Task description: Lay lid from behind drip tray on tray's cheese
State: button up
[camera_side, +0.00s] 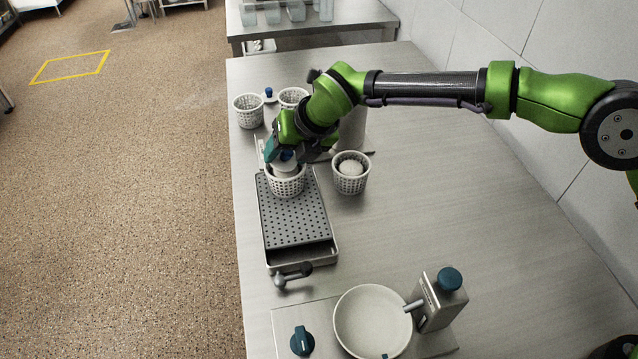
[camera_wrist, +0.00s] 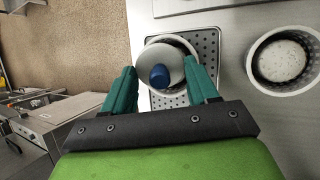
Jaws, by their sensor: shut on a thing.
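A pale round lid with a blue knob (camera_side: 285,168) is held by my gripper (camera_side: 284,154) at the basket on the drip tray. In the wrist view, the lid (camera_wrist: 158,58) sits between the two teal fingers of my gripper (camera_wrist: 160,82), with its blue knob toward the camera. The perforated white basket (camera_side: 286,187) stands at the far end of the grey drip tray (camera_side: 297,222). The lid is over the basket's mouth and hides any cheese inside. I cannot tell whether the lid touches the cheese.
Another basket (camera_side: 351,182) with a white cheese (camera_side: 351,168) stands close right of the tray. Two baskets (camera_side: 248,111) (camera_side: 293,97) and another blue-knobbed lid (camera_side: 269,96) are at the back. A scale with a white bowl (camera_side: 372,322) is in front. The right of the table is clear.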

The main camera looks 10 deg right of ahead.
jog(key=shift+f, duration=0.15)
jog(key=o, duration=1.1)
jog(key=shift+f, duration=0.1)
jog(key=shift+r, duration=4.1)
